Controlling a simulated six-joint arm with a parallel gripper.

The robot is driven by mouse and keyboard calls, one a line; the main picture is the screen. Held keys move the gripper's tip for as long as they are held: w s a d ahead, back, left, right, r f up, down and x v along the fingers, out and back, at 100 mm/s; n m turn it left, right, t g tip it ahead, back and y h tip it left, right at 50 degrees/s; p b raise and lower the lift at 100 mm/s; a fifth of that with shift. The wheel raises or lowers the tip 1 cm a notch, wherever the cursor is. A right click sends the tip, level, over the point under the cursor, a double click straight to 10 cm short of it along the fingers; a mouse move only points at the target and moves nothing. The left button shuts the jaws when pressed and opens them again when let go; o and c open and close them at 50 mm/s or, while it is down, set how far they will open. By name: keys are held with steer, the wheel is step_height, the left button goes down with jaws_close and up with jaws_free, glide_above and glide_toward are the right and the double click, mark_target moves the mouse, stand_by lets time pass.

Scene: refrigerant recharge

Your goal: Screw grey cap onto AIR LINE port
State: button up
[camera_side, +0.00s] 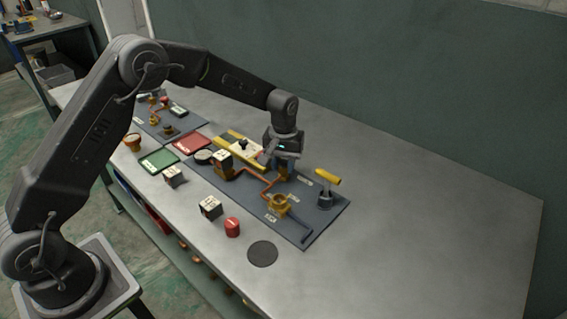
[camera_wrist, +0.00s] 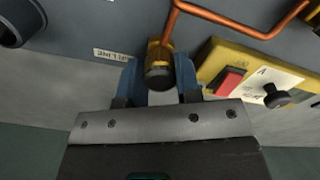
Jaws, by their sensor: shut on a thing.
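My gripper (camera_wrist: 160,88) has its two blue fingers shut on the dark grey cap (camera_wrist: 159,77) in the wrist view. The cap lies in line with a brass port (camera_wrist: 155,50), which shows right behind it. I cannot tell whether they touch or how far the cap is turned. A white label (camera_wrist: 112,55), upside down and seemingly AIR LINE, sits left of the port. In the side view my gripper (camera_side: 282,166) points down over the far part of the dark panel (camera_side: 300,232). The cap and port are mostly hidden there.
A copper pipe (camera_wrist: 225,22) runs near the port. A yellow box (camera_wrist: 215,62) with a red switch stands close right. The right tabletop is clear.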

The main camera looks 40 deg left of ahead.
steer(key=m, duration=0.3)
steer(key=shift+f, duration=0.1)
steer(key=o, duration=1)
steer(key=shift+m, duration=0.4)
steer(key=shift+o, duration=0.4)
steer(key=shift+o, duration=1.1)
